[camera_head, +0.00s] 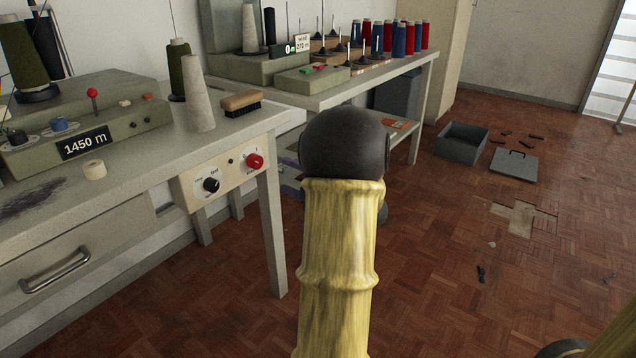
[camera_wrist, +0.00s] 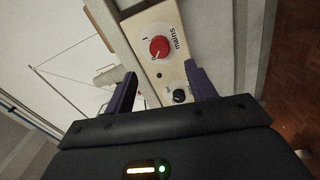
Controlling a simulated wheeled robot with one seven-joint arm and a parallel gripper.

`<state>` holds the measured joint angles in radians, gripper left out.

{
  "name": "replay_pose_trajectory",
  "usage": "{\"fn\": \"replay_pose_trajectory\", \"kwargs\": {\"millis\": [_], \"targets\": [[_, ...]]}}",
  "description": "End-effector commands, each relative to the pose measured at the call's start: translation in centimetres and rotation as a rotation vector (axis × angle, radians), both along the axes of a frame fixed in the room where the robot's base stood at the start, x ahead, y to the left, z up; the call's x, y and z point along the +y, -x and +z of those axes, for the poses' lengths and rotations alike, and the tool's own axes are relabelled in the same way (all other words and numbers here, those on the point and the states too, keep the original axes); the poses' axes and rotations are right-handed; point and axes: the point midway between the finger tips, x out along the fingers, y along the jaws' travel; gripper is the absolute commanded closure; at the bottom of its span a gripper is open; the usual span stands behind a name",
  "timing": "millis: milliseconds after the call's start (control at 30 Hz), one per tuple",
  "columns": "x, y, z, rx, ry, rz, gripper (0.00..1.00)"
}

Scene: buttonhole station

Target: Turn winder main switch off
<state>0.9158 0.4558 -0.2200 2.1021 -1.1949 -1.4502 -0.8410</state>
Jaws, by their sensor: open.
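The winder's main switch is a round red knob (camera_head: 254,161) on a cream panel (camera_head: 232,172) at the front right of the winder table. In the wrist view the red knob (camera_wrist: 159,47) sits on a white disc beside the word "mains". A small pale mark shows on the knob, but I cannot tell for sure which position it is in. My gripper (camera_wrist: 160,72) is open and empty, its two dark fingers pointing towards the panel. The knob appears just beyond the fingertips, apart from them. In the head view my arm hides the gripper.
A black knob (camera_head: 211,184) sits left of the red one on the same panel. A grey cone (camera_head: 198,95) and a brush (camera_head: 242,103) stand on the table above. A table leg (camera_head: 271,230) is below.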

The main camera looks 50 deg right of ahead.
Motion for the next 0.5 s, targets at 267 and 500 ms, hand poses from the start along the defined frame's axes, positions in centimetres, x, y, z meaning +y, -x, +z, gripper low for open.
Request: {"fn": "replay_pose_trajectory", "kwargs": {"millis": [267,500], "targets": [[-0.5,5.6,0.1,0.002,-0.002,-0.005,0.44],[-0.7,7.9,-0.1,0.000,0.000,-0.002,0.44]]}}
